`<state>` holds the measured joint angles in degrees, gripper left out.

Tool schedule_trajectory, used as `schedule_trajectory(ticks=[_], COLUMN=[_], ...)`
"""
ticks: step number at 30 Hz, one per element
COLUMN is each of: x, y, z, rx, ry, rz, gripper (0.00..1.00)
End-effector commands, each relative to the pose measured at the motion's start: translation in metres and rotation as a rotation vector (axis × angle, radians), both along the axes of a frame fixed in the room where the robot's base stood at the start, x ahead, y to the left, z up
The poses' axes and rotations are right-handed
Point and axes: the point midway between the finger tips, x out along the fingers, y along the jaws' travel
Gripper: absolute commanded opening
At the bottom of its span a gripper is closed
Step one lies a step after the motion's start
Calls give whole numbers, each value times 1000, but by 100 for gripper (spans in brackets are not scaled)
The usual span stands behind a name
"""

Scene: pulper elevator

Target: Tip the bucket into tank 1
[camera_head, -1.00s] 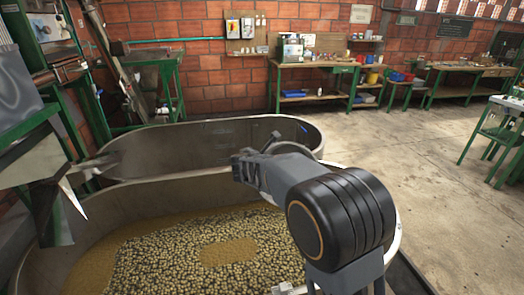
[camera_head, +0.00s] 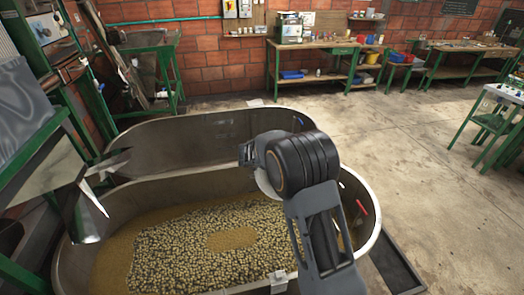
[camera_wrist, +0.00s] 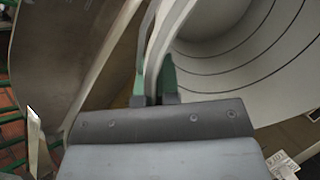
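The pale bucket (camera_wrist: 235,50) fills the right of the wrist view, its inside marked with dark curved lines. My gripper (camera_wrist: 154,92), with green finger pads, has the bucket's rim between its fingers and looks shut on it. In the head view my own arm hides most or all of the bucket and the fingertips. My wrist is over the right part of two metal tanks. The near tank (camera_head: 75,262) holds a layer of yellowish beans in brownish liquid. The far tank (camera_head: 190,145) shows a bare inner wall. I cannot tell which is tank 1, or what the bucket holds.
A metal chute (camera_head: 88,215) reaches over the tanks' left end. A red handle (camera_head: 361,207) is on the near tank's right wall. A workbench (camera_head: 318,52) stands by the brick wall, and a green table (camera_head: 500,110) stands at the right. Concrete floor between them is open.

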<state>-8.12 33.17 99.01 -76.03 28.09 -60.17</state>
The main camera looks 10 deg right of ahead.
Motion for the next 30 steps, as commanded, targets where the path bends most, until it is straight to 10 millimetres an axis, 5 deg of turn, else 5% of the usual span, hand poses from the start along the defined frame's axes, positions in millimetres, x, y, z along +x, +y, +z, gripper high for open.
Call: schedule_trajectory(ticks=[8, 24, 30], x=[4, 25, 25], y=[-3, -12, -12], z=[5, -15, -47], rx=[32, 163, 249], ry=[77, 381, 588], rz=[-2, -5, -4], gripper=[0, 0, 0])
